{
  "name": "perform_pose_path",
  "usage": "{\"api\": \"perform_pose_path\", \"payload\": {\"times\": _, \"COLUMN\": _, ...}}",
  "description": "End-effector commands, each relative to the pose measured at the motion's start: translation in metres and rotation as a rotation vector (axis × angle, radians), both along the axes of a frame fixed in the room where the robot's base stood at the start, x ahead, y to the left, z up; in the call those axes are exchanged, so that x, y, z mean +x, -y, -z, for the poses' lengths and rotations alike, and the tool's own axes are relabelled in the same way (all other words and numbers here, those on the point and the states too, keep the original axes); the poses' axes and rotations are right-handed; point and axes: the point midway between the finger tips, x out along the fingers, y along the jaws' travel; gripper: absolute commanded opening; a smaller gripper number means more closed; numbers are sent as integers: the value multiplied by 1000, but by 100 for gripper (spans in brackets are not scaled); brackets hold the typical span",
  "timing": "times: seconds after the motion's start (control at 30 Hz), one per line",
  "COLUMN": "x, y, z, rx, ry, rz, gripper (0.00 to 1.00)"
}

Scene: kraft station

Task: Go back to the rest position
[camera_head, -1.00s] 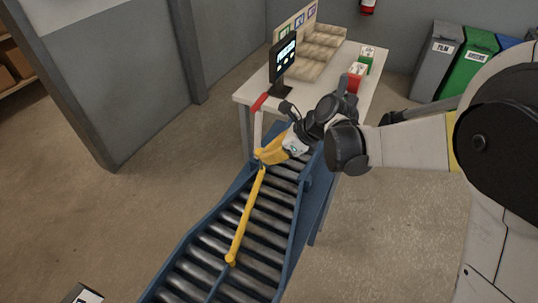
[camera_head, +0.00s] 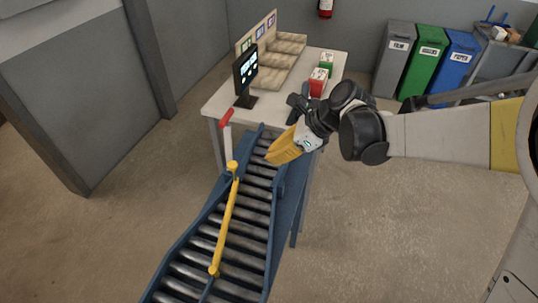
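My arm reaches in from the right side of the picture.
The blue-framed roller conveyor (camera_head: 187,243) carries a yellow bar (camera_head: 225,228) along it. Behind stands a white table (camera_head: 219,103) with a monitor (camera_head: 246,72), shelves, a red box (camera_head: 318,82) and a green box (camera_head: 326,62). Grey, green and blue bins stand at the back right. Floor at left is clear.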

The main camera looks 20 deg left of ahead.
Motion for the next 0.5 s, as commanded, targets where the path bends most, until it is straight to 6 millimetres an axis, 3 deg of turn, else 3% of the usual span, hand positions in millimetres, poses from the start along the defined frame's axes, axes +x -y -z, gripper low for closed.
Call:
{"api": "perform_pose_path", "payload": {"times": 0.37, "x": 0, "y": 0, "z": 0, "rx": 0, "ry": 1, "rz": -1, "gripper": 0}}
{"api": "perform_pose_path", "payload": {"times": 0.5, "x": -2, "y": 14, "z": -7, "rx": -21, "ry": 63, "rz": -29, "gripper": 0}}
